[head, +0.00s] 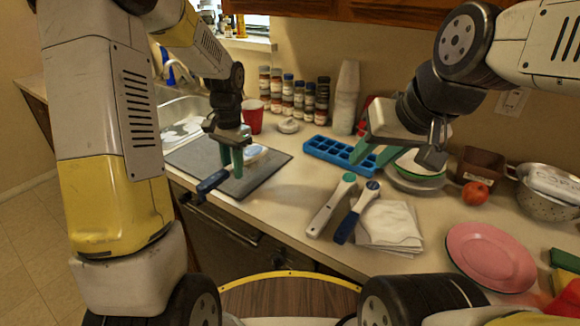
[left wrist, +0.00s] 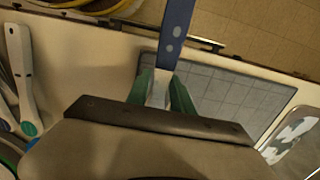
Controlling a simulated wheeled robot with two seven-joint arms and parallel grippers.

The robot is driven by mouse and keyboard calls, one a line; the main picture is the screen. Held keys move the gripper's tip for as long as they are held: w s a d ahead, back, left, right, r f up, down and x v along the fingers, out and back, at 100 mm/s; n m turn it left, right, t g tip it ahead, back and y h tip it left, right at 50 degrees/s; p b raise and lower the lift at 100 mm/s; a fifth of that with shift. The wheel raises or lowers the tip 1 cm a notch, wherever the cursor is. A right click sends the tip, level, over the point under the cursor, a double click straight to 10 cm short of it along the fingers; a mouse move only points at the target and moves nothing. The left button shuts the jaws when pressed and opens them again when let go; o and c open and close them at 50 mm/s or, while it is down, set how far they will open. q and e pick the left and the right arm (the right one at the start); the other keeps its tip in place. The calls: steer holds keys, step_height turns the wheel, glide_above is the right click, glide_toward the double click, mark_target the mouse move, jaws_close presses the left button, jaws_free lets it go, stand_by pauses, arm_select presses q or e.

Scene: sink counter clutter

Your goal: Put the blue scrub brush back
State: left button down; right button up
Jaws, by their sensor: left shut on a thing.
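The blue scrub brush (head: 210,183) has a blue handle and a pale blue and white head. My left gripper (head: 232,172) is shut on it over the grey mat (head: 191,157). The handle reaches past the counter's front edge, and the head points toward the back right. In the left wrist view the blue handle (left wrist: 175,35) runs up from between the green fingers (left wrist: 161,90), with its pale neck between them. I cannot tell whether the brush touches the mat. My right gripper (head: 374,155) is open, with no thing seen between its fingers, near the blue tray and bowls.
A sink (head: 183,112) lies left of the mat. A red cup (head: 253,116) and spice jars (head: 288,97) stand behind. A blue compartment tray (head: 335,152), white-handled tool (head: 331,205), another blue-handled tool (head: 357,212), napkins (head: 389,226) and pink plate (head: 490,256) lie rightward.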

arm_select(q)
glide_above(289, 191)
steer(key=shift+f, duration=0.7)
steer(key=shift+d+f, duration=0.1)
steer(key=shift+f, duration=1.65)
steer(key=shift+f, duration=0.1)
steer(key=c, duration=1.1)
jaws_free()
